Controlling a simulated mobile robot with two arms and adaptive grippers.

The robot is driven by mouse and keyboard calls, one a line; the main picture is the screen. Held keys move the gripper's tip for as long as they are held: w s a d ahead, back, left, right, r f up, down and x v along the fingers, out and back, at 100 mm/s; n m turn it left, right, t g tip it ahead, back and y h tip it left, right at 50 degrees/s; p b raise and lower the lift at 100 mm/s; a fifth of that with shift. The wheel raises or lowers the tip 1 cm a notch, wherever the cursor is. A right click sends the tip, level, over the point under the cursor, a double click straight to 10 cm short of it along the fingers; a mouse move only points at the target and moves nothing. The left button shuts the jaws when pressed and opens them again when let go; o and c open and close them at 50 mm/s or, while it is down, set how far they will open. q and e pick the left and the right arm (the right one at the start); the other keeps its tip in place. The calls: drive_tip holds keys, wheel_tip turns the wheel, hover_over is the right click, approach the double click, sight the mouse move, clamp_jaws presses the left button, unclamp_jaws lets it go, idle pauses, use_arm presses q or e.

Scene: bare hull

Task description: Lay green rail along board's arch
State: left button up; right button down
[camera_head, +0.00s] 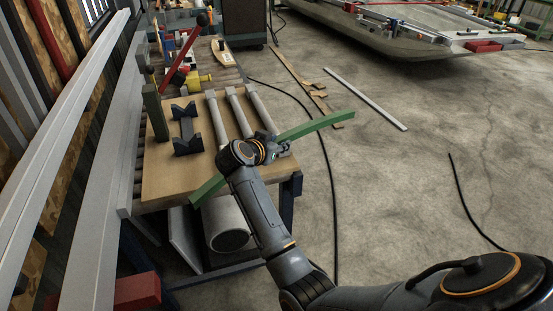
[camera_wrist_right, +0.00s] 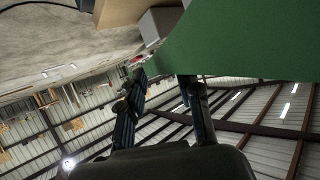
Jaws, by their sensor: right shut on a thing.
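My right gripper (camera_head: 281,148) is shut on the long, slightly curved green rail (camera_head: 325,122) near its middle. The rail is held over the right front edge of the tan board (camera_head: 168,180). Its left end reaches past the board's front edge, and its right end sticks out over the floor. My gripper hides its middle. In the right wrist view the green rail (camera_wrist_right: 245,40) fills the upper right, beyond the two dark fingers (camera_wrist_right: 163,77). I cannot tell whether the rail touches the board. I cannot make out an arch on the board. My left gripper is out of view.
Long grey beams (camera_head: 105,160) run along the left. A large pipe (camera_head: 226,226) sits below the board. The floor at right is mostly open, with cables.

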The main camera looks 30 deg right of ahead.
sight(277, 170)
drive_tip(key=shift+s+a+f, duration=0.25)
drive_tip(key=shift+s+f, duration=0.15)
drive_tip(key=shift+f, duration=0.2)
drive_tip(key=shift+s+a+f, duration=0.15)
drive_tip(key=shift+s+f, duration=0.05)
drive_tip(key=shift+f, duration=0.8)
drive_tip(key=shift+s+a+f, duration=0.1)
drive_tip(key=shift+s+f, duration=0.05)
drive_tip(key=shift+f, duration=0.85)
drive_tip(key=c, duration=0.9)
unclamp_jaws()
drive_tip(key=shift+f, duration=0.2)
